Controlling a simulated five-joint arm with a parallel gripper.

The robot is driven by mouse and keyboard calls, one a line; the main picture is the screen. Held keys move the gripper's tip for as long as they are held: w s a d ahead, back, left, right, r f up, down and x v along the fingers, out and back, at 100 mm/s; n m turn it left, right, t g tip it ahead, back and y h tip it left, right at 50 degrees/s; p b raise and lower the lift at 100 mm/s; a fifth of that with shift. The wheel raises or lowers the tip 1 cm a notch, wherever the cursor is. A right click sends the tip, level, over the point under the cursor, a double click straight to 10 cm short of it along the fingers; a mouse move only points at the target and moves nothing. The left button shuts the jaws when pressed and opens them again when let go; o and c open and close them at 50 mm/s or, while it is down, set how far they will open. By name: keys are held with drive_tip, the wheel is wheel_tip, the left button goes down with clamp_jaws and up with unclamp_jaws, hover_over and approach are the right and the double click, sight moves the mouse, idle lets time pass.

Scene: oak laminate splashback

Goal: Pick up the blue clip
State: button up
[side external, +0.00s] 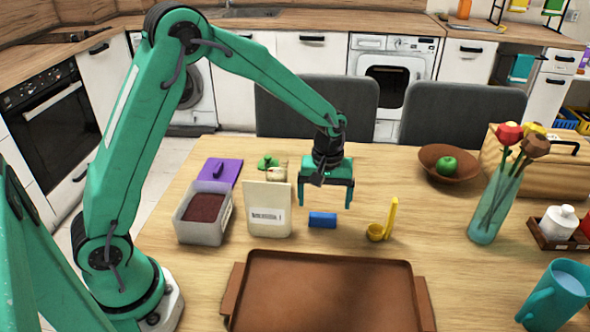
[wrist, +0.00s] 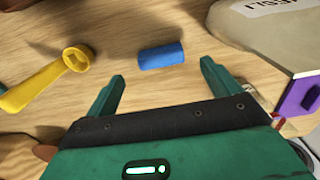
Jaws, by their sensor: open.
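The blue clip (side external: 322,219) lies on the wooden table, between a cream pouch and a yellow scoop. It also shows in the wrist view (wrist: 161,56), beyond the fingertips and roughly centred between them. My gripper (side external: 325,204) is above the table, behind and above the clip in the side view, with its fingers pointing down. In the wrist view the two green fingers (wrist: 163,70) are spread wide with nothing between them. The clip looks apart from both fingers.
The cream pouch (side external: 269,209) stands left of the clip, beside a grey tub (side external: 203,212). The yellow scoop (side external: 378,231) stands right of it. A brown tray (side external: 325,295) lies in front. A purple board (side external: 220,170) lies behind the tub. A flower vase (side external: 495,205) stands farther right.

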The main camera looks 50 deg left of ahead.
sight(323, 214)
drive_tip(key=shift+f, duration=0.35)
drive_tip(key=shift+f, duration=0.1)
drive_tip(key=shift+a+f, duration=0.1)
drive_tip(key=shift+f, duration=2.35)
drive_tip(key=shift+c, duration=0.4)
drive_tip(key=c, duration=1)
